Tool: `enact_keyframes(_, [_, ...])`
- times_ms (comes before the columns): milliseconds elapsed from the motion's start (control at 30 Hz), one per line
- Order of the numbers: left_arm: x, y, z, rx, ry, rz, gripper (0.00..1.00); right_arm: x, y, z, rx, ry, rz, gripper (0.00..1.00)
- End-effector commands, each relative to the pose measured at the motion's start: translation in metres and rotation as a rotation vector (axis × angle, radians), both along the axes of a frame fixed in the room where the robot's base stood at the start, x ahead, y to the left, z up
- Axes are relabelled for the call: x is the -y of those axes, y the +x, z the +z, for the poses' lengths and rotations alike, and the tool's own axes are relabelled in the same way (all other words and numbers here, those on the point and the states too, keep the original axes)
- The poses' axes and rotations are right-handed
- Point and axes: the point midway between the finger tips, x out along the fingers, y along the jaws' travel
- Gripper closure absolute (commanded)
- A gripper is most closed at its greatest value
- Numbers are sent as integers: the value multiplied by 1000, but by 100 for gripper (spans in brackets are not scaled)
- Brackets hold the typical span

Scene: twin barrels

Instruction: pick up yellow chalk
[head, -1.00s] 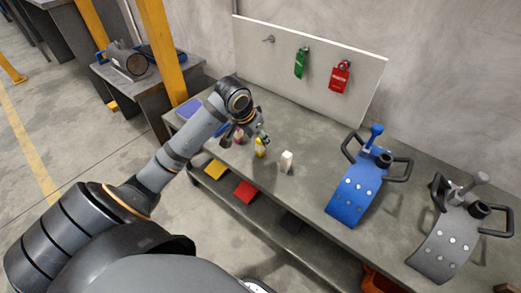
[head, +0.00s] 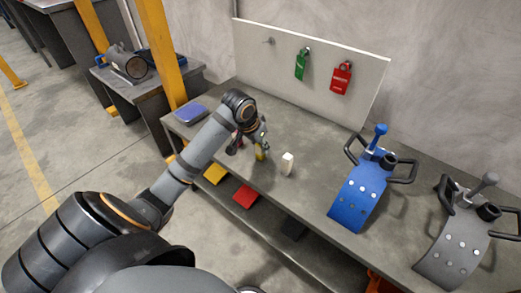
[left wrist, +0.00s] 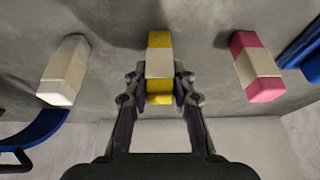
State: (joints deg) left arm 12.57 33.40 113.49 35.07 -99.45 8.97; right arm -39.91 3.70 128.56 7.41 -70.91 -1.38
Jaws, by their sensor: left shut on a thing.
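The yellow chalk (head: 261,154) is a short upright block with a pale wrapper band around its middle. It also shows in the left wrist view (left wrist: 160,55) between the two fingers. My left gripper (left wrist: 161,88) is shut on it, one finger on each side. In the head view my left gripper (head: 257,143) partly covers the chalk. I cannot tell whether the chalk's base touches the bench. My right gripper is in neither view.
A white chalk (head: 287,164) stands to the right on the grey bench (head: 300,200). A pink chalk (left wrist: 256,66) stands on the yellow chalk's other side. A blue tray (head: 191,114) lies at the bench's left end. A blue curved fixture (head: 358,192) stands farther right.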

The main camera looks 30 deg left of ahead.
Motion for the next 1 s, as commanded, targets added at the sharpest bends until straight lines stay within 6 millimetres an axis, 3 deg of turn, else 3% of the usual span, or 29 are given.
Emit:
enact_keyframes(467, [0,0,10,2,0,0,100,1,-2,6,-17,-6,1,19])
enact_keyframes(633, [0,0,42,2,2,1,100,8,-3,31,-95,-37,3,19])
enact_keyframes(800, [12,-35,83,2,9,-4,100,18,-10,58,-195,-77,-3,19])
enact_keyframes(833, [13,-39,87,2,9,-3,100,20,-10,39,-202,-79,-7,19])
enact_keyframes(1000, [26,-77,109,-3,15,-5,100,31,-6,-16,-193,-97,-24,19])
